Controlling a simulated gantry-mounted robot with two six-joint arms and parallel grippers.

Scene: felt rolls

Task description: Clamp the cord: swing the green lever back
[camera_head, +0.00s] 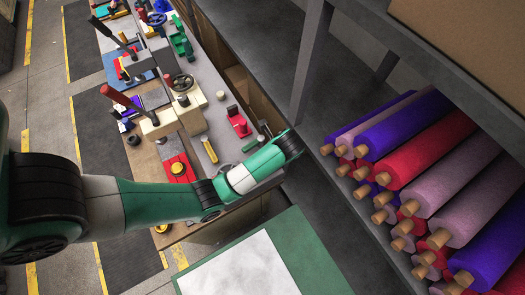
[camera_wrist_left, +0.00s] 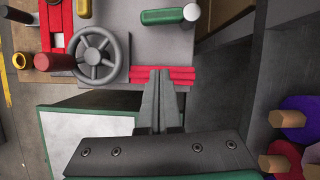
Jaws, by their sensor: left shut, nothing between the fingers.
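A green cylindrical lever (camera_wrist_left: 162,17) with a pale end knob (camera_wrist_left: 191,12) lies across the grey bench at the top of the left wrist view. A red ribbed strip (camera_wrist_left: 183,76), perhaps the cord, lies along the bench edge below it. My left gripper (camera_wrist_left: 159,72) is shut and empty, its fingertips over the red strip and apart from the lever. The fingers hide the strip's middle; I cannot tell if they touch it. In the head view a dark green rod (camera_head: 251,145) shows beside my left wrist, which hides my gripper there. My right gripper is out of view.
A grey handwheel (camera_wrist_left: 100,55) and a red handle (camera_wrist_left: 54,62) stand left of my fingers. A green-bordered pale board (camera_head: 250,268) is in front of the bench. Several felt rolls (camera_head: 415,150) fill the shelf at right. Other fixtures crowd the bench's far part.

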